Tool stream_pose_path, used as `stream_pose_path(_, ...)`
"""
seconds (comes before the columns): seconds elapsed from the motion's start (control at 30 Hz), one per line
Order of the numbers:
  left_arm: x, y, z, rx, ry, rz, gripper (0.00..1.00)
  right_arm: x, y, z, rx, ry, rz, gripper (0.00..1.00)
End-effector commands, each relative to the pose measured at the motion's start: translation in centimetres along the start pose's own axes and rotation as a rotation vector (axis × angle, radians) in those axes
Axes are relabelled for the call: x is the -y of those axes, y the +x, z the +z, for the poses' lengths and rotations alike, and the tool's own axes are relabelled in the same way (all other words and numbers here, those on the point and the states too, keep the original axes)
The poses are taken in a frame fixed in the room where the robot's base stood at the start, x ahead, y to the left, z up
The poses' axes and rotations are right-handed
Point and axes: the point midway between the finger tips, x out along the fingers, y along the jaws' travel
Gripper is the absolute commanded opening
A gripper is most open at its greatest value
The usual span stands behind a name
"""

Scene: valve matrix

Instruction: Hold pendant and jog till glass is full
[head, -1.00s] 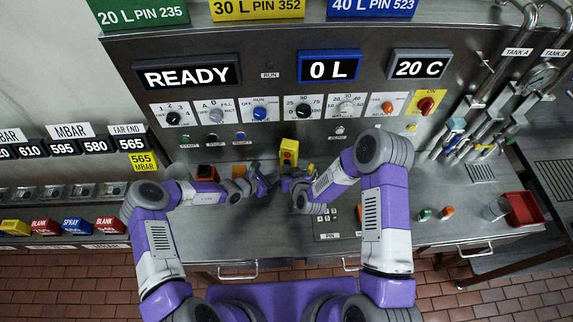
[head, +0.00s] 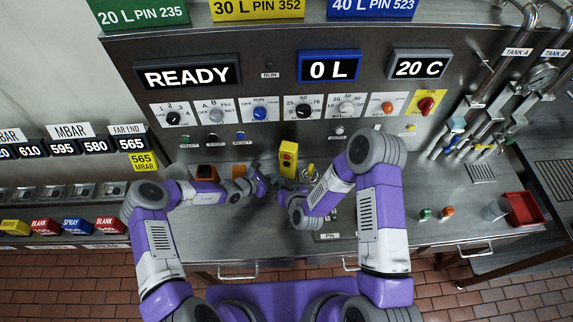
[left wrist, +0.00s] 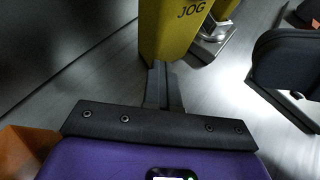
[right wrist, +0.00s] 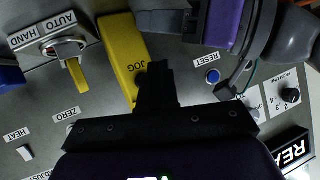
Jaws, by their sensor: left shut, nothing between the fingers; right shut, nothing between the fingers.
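The yellow pendant (head: 288,158) stands upright at the back of the counter, below the panel. It also shows in the left wrist view (left wrist: 165,35) and the right wrist view (right wrist: 122,60), lettered JOG in both. My left gripper (head: 268,186) is shut and empty, its tips close to the pendant's lower part (left wrist: 161,68). My right gripper (head: 280,187) is shut and empty in front of the pendant; its fingers overlap the pendant's edge in the right wrist view (right wrist: 156,72). I cannot tell whether either touches it. The glass (head: 495,209) stands far right. The display (head: 331,67) reads 0 L.
A red tray (head: 523,208) is beside the glass. Green and orange buttons (head: 425,215) sit on the counter right of my right arm. Tank levers (head: 455,130) stand at the right. A yellow-handled AUTO/HAND switch (right wrist: 75,70) shows in the right wrist view.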

Motion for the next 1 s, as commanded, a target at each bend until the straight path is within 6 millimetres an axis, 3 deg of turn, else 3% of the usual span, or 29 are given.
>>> stream_pose_path(0.27,0.0,0.0,0.0,0.000,0.000,0.000,0.00,1.0,-1.4,1.0,0.000,0.000,0.000,0.00)
stream_pose_path(1.0,0.0,0.0,0.0,0.000,0.000,0.000,0.00,1.0,-1.4,1.0,-0.001,0.000,0.000,0.00)
